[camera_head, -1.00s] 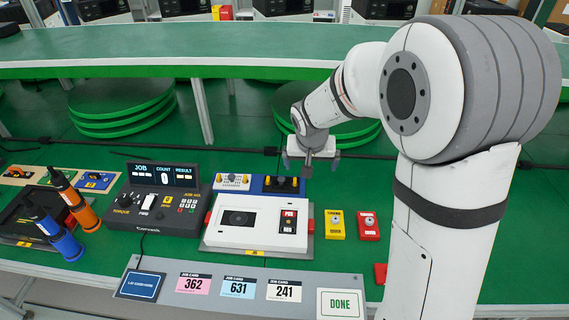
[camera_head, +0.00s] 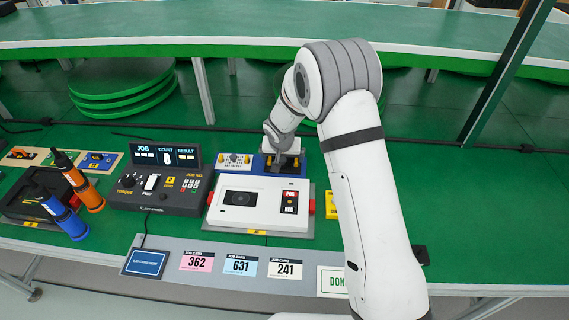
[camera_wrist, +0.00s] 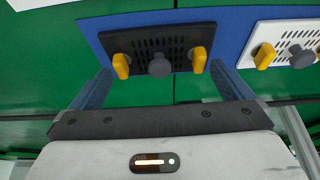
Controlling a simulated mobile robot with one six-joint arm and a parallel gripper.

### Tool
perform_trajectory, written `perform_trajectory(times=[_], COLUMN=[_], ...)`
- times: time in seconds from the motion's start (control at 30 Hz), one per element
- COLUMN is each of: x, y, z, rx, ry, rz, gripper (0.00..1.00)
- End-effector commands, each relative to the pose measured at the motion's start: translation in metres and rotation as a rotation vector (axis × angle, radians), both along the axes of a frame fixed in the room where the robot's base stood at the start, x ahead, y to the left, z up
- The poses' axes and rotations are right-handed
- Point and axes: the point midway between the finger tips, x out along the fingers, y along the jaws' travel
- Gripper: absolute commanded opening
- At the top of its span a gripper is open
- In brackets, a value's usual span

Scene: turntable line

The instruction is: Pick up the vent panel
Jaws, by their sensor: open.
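The vent panel (camera_wrist: 146,43) is a black slotted plate with a grey round knob in its middle and a yellow tab at each side. It lies on a blue mat (camera_wrist: 92,25), seen almost from above in the wrist view. In the head view the dark panel (camera_head: 292,171) sits behind the white machine, partly hidden by my gripper. My gripper (camera_head: 284,161) is over it, open and empty. In the wrist view my gripper (camera_wrist: 160,70) has one finger towards each side of the panel's near edge. I cannot tell whether either finger touches it.
A white panel (camera_wrist: 266,34) with a grey knob and yellow tabs lies to the right in the wrist view. In the head view a white machine (camera_head: 232,215) stands in front, a black console (camera_head: 155,197) to its left. Green table is bare behind.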

Motion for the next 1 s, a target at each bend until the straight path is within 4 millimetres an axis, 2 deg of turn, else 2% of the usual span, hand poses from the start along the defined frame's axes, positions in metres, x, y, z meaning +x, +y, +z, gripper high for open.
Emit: perform_trajectory(times=[0.13, 0.37, 0.77, 1.0], x=[0.0044, 0.0045, 0.0041, 0.0045], y=[0.0000, 0.0002, 0.0006, 0.0010], z=[-0.0102, -0.0112, -0.0111, -0.0087], rx=[0.000, 0.000, 0.000, 0.000], ry=[-0.001, -0.001, 0.000, -0.002], rz=[0.001, 0.001, 0.002, 0.002], gripper=[1.00, 1.00, 0.68, 0.68])
